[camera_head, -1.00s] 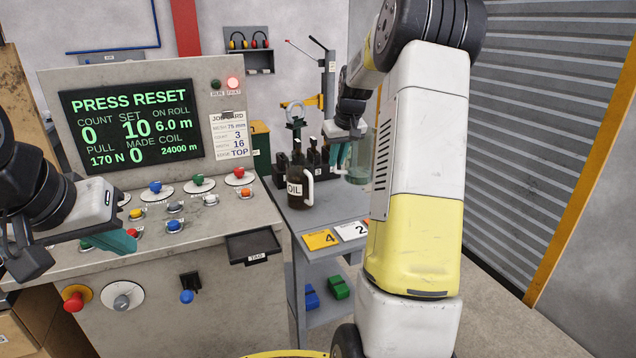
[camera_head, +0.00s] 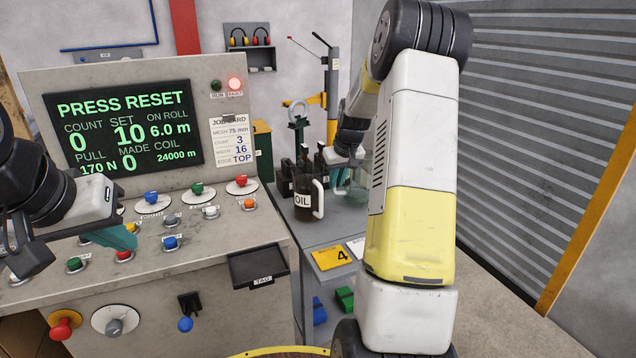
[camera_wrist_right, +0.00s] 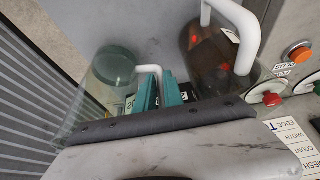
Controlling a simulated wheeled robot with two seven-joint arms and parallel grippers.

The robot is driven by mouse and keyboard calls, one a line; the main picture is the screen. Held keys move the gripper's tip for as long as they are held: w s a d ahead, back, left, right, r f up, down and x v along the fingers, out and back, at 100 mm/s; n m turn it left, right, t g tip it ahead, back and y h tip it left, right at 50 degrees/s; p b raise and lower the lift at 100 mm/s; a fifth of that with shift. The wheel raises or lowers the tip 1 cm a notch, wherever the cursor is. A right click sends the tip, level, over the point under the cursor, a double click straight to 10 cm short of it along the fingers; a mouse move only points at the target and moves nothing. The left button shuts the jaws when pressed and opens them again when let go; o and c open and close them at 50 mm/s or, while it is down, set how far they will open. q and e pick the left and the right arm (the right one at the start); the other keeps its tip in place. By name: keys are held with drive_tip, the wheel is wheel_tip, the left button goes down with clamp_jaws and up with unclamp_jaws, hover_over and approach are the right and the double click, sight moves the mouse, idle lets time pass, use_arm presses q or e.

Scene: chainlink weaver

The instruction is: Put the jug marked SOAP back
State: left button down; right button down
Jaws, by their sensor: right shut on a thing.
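A clear jug (camera_head: 357,188) with green-teal liquid and a white handle is at my right gripper (camera_head: 341,178), beside the dark OIL jug (camera_head: 304,192). No SOAP mark is readable on it. In the right wrist view the clear jug (camera_wrist_right: 100,95) is at the left, and the teal fingers (camera_wrist_right: 160,95) are shut at its white handle. The OIL jug (camera_wrist_right: 215,60) is close on the right there. I cannot tell whether the clear jug touches the grey cart top (camera_head: 325,232). My left gripper (camera_head: 112,237) hangs over the console, its jaw gap unclear.
The control console (camera_head: 225,225) with buttons and a TAG tray (camera_head: 258,266) fills the left. Dark bottles and a green-handled tool (camera_head: 298,118) stand behind the OIL jug. A yellow card marked 4 (camera_head: 331,258) lies at the cart's front. My right arm hides the cart's right side.

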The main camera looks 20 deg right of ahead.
drive_tip(key=shift+f, duration=0.8)
drive_tip(key=shift+f, duration=0.15)
drive_tip(key=c, duration=1.5)
unclamp_jaws()
drive_tip(key=shift+o, duration=0.2)
